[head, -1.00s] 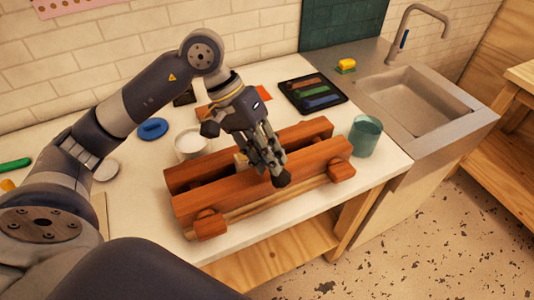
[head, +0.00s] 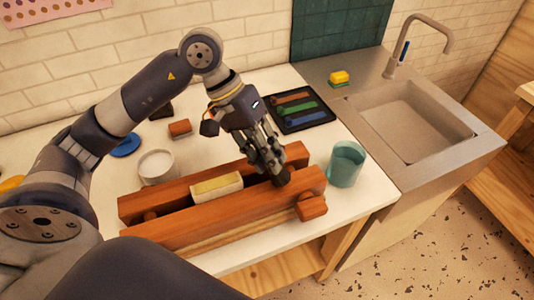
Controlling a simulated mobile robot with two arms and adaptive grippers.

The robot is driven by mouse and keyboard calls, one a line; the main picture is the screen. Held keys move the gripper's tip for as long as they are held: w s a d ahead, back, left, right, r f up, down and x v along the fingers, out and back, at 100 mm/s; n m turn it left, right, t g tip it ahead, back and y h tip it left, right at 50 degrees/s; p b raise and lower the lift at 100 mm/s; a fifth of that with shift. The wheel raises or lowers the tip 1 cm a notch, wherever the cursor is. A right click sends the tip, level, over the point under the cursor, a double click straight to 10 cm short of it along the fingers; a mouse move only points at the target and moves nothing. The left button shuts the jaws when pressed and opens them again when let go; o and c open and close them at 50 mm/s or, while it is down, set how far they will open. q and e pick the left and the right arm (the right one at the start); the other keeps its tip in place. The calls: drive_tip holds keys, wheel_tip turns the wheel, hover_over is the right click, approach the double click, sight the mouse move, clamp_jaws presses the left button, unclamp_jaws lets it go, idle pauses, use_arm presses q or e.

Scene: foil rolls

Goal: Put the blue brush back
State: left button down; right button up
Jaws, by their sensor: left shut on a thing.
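My left gripper (head: 274,172) reaches down over the right part of the wooden press (head: 235,215), which has two long reddish rails. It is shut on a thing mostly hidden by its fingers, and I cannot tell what. A black tray (head: 331,103) behind the gripper holds a brown, a green and a blue strip (head: 306,120); I cannot tell whether the blue strip is a brush or a slot marking. A cream block (head: 217,186) lies between the rails, left of the gripper. My right gripper is not in view.
A teal cup (head: 347,165) stands close to the press's right end. A white bowl (head: 157,167), a blue round thing (head: 125,145) and a small brown block (head: 180,128) lie to the left. The sink (head: 410,120) and a yellow sponge (head: 339,77) are at right.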

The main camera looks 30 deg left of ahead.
use_arm(q)
drive_tip(key=shift+w+a+r, duration=0.15)
drive_tip(key=shift+w, duration=0.5)
drive_tip(key=w+a+r+n+y+p, duration=0.45)
drive_tip(key=w+a+y+p, duration=0.2)
drive_tip(key=w+a, duration=0.5)
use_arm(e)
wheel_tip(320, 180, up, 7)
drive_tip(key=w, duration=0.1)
use_arm(q)
drive_tip(key=shift+n+h, duration=0.35)
drive_tip(key=shift+s+a+f+b, duration=0.3)
drive_tip(key=shift+f+b, duration=0.75)
drive_tip(key=shift+f, duration=1.5)
drive_tip(key=shift+s+a+f+b, duration=0.3)
drive_tip(key=shift+f+b, duration=0.7)
drive_tip(key=shift+f, duration=1.6)
drive_tip(key=shift+s+a+f+b, duration=0.25)
drive_tip(key=shift+f+b, duration=0.8)
drive_tip(key=shift+f, duration=1.5)
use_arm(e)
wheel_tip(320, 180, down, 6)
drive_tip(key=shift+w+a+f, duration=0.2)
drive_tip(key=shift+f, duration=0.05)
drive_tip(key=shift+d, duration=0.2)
use_arm(q)
drive_tip(key=shift+f+b, duration=0.6)
drive_tip(key=shift+f, duration=0.05)
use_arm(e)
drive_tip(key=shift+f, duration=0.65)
